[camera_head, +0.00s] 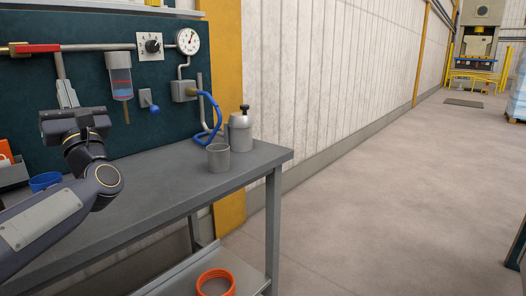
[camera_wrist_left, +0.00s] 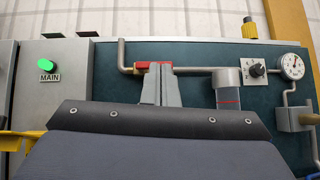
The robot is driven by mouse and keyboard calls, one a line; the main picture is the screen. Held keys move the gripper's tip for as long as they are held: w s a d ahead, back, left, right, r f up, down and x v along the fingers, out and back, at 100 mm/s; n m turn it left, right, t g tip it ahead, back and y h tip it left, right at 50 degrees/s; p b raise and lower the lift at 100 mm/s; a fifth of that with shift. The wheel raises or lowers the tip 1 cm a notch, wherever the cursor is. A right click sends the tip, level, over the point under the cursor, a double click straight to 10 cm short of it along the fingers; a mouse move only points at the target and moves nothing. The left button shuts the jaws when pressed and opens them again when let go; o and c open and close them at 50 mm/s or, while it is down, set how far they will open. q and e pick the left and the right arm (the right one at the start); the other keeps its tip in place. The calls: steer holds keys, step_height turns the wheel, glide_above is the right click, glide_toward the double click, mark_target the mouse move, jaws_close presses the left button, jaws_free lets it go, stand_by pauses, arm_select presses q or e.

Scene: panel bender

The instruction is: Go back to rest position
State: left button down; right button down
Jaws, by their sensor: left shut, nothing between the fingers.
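My left gripper (camera_head: 66,92) is at the left of the head view, raised above the workbench in front of the dark panel. Its fingers point up and are shut with nothing between them. In the left wrist view the closed grey fingers (camera_wrist_left: 160,84) overlap a red-handled valve on a pipe; I cannot tell whether they touch. The red handle (camera_head: 38,48) lies level along the pipe in the head view, and it shows in the wrist view (camera_wrist_left: 153,65). My right gripper is in neither view.
The grey workbench (camera_head: 170,190) carries a metal cup (camera_head: 218,158) and a metal canister (camera_head: 240,132) at its right end. The panel holds a filter bowl (camera_head: 121,82), a knob (camera_head: 150,46) and a gauge (camera_head: 188,41). A blue ring (camera_head: 45,181) lies left. Open floor (camera_head: 390,190) extends right.

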arm_select(q)
steer(key=s+d+f+m+h, duration=0.2)
steer(key=d+f+m+h, duration=0.6)
steer(key=m, duration=0.5)
steer(key=s+d+f+m+h, duration=0.1)
steer(key=d+f+m+h, duration=0.4)
steer(key=m+h, duration=0.7)
steer(key=s+d+f+m+g+h, duration=0.1)
steer(key=s+d+f+m+g, duration=0.1)
steer(key=s+f+m+g, duration=0.9)
steer(key=s+d+f+m+g+h, duration=0.25)
steer(key=s+f+m, duration=0.35)
steer(key=s+f, duration=1.15)
step_height(320, 180, up, 24)
steer(key=w+p, duration=0.1)
steer(key=p, duration=2.5)
steer(key=shift+w+y, duration=0.2)
steer(key=shift+y, duration=0.25)
